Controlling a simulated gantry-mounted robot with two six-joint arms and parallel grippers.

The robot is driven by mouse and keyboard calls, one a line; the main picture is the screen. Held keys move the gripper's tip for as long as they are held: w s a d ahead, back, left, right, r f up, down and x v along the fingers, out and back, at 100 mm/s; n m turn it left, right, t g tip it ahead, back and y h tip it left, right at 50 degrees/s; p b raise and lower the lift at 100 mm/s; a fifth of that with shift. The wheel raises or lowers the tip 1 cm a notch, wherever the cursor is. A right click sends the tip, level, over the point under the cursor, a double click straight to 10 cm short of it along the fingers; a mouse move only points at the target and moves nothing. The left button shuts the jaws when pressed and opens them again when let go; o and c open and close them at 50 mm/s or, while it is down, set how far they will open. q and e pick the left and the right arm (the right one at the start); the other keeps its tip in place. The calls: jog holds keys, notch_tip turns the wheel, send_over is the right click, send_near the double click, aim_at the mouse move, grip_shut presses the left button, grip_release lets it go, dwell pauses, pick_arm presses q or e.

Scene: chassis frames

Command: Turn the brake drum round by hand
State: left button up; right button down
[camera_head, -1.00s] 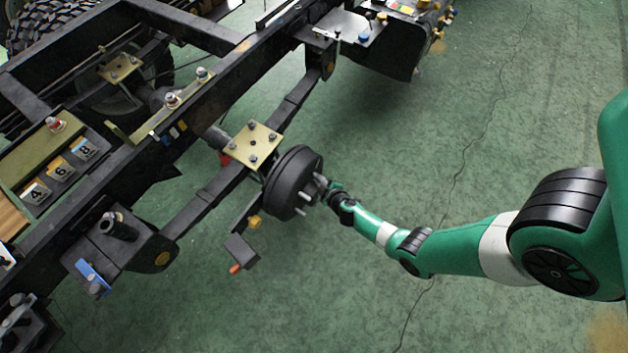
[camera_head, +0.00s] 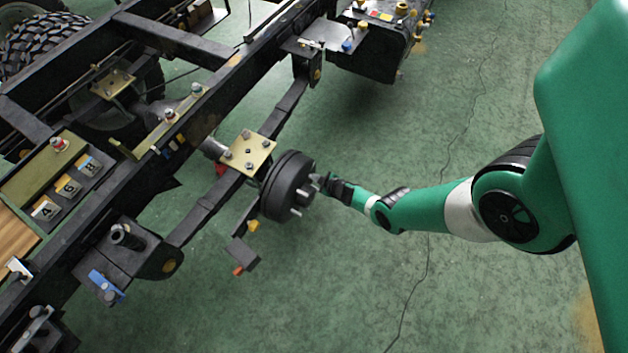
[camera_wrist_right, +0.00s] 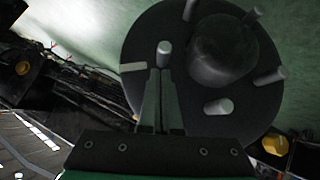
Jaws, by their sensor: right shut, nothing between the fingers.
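The brake drum (camera_head: 287,186) is a dark round drum at the end of the axle, with light wheel studs and a central hub on its outer face. In the right wrist view the drum's face (camera_wrist_right: 180,45) fills the upper middle, with several studs around the domed hub (camera_wrist_right: 222,50). My right gripper (camera_head: 317,180) is at the drum's outer face, on its right side. In the wrist view its fingers (camera_wrist_right: 161,75) are together and empty, their tips close to one stud (camera_wrist_right: 163,48); I cannot tell whether they touch it. My left gripper is not in view.
The black chassis frame rail (camera_head: 205,105) runs diagonally behind the drum, with a gold plate (camera_head: 248,152) over the axle. A bracket with an orange tip (camera_head: 242,254) hangs below left of the drum. The green floor (camera_head: 420,120) to the right is clear.

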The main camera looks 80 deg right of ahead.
jog(key=r+p, duration=0.1)
jog(key=r, duration=0.1)
jog(key=a+r+p, duration=0.1)
jog(key=r+p, duration=0.1)
jog(key=shift+w+a+r+p, duration=0.15)
jog(key=shift+w+r+p, duration=0.05)
jog(key=shift+r+p, duration=0.1)
jog(key=f+p+v, duration=0.1)
jog(key=p+v, duration=0.5)
jog(key=v, duration=0.3)
jog(key=shift+s+a+p, duration=0.25)
jog(key=shift+s+p, duration=0.05)
jog(key=shift+p, duration=0.1)
